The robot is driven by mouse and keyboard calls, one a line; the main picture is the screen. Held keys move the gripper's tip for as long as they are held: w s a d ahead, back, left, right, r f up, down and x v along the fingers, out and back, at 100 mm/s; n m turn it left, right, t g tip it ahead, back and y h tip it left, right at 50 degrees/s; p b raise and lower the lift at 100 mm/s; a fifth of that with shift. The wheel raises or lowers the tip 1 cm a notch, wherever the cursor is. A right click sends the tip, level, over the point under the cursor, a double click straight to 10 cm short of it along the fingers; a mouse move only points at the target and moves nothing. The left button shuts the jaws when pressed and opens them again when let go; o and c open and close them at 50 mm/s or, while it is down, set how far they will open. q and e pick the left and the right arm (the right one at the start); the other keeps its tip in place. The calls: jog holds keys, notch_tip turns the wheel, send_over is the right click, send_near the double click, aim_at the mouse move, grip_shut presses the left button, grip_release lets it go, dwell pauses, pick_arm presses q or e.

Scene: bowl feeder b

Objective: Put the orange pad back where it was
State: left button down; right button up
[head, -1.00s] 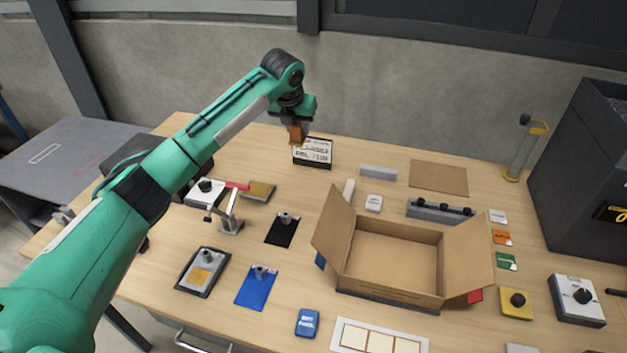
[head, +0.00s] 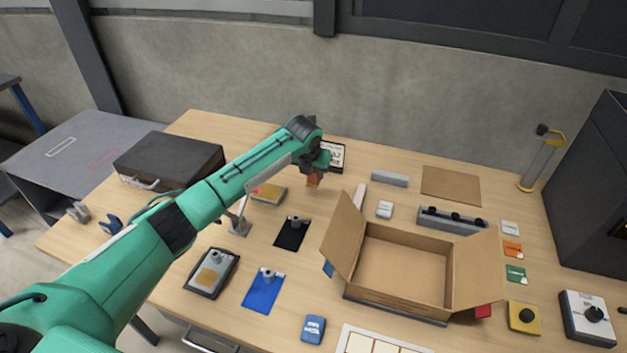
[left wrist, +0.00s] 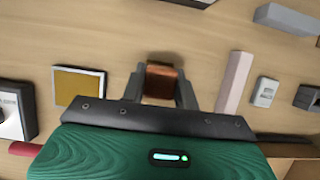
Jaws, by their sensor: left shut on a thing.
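The orange pad (head: 313,181) is a small orange-brown block held in my left gripper (head: 314,174). In the left wrist view the pad (left wrist: 162,81) sits between the two grey fingers of the left gripper (left wrist: 160,88), which are shut on it. The gripper points down over the back middle of the table (head: 320,205), in front of the black-framed sign (head: 336,157). I cannot tell whether the pad touches the table. My right gripper is not in view.
An open cardboard box (head: 400,262) stands to the right. A pale pinkish bar (left wrist: 234,80) lies right of the gripper, and a yellow framed pad (left wrist: 79,84) lies left of it. A grey bar (head: 389,179) lies behind. Bare wood surrounds the held pad.

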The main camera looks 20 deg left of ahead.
aim_at(313, 181)
pick_arm(q)
jog(key=shift+f, duration=0.35)
notch_tip(313, 181, down, 3)
jog(key=shift+f+p, duration=0.2)
jog(key=shift+p, duration=0.1)
jog(key=shift+f, duration=0.15)
jog(key=c, duration=1.1)
grip_release()
jog(key=shift+o, duration=0.2)
jog(key=b+v, duration=0.1)
jog(key=v, duration=1.1)
